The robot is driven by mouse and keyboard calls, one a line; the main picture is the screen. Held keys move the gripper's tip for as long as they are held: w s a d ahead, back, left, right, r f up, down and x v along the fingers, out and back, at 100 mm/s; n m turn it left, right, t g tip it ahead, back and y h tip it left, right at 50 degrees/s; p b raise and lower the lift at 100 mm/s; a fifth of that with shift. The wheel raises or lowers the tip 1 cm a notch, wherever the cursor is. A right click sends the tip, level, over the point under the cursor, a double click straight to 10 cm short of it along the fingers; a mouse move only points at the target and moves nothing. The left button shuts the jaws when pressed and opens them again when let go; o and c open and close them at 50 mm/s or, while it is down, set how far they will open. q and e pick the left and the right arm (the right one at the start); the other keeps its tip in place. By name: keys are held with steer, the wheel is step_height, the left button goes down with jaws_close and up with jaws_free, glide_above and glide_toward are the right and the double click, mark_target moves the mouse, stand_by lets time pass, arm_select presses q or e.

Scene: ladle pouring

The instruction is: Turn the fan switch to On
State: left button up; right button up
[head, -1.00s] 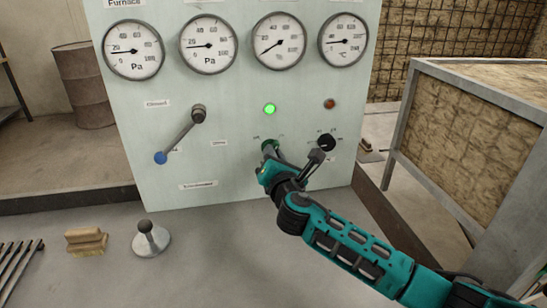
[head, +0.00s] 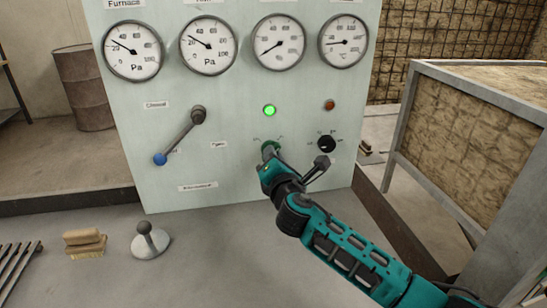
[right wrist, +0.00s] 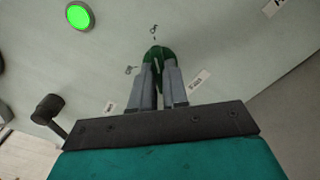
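A green knob (head: 270,147), apparently the fan switch, is on the pale control panel (head: 235,185) below a lit green lamp (head: 269,110). The small marks around it are too blurred to read. My right gripper (head: 268,160) is at the knob, with its fingers around it. In the right wrist view the two grey fingers (right wrist: 161,82) are close together on the green knob (right wrist: 158,53), one on each side. The lit lamp also shows there (right wrist: 79,15). My left gripper is not in view.
A black knob (head: 327,144) sits right of the green one, under an unlit brownish lamp (head: 329,104). A lever with a blue ball (head: 160,159) is at left. Several gauges line the top. A brush (head: 85,243) and a round-based metal tool (head: 150,240) stand on the table.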

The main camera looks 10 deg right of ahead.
steer(key=o, duration=0.4)
steer(key=shift+o, duration=0.2)
steer(key=s+p, duration=0.1)
steer(key=s, duration=1.2)
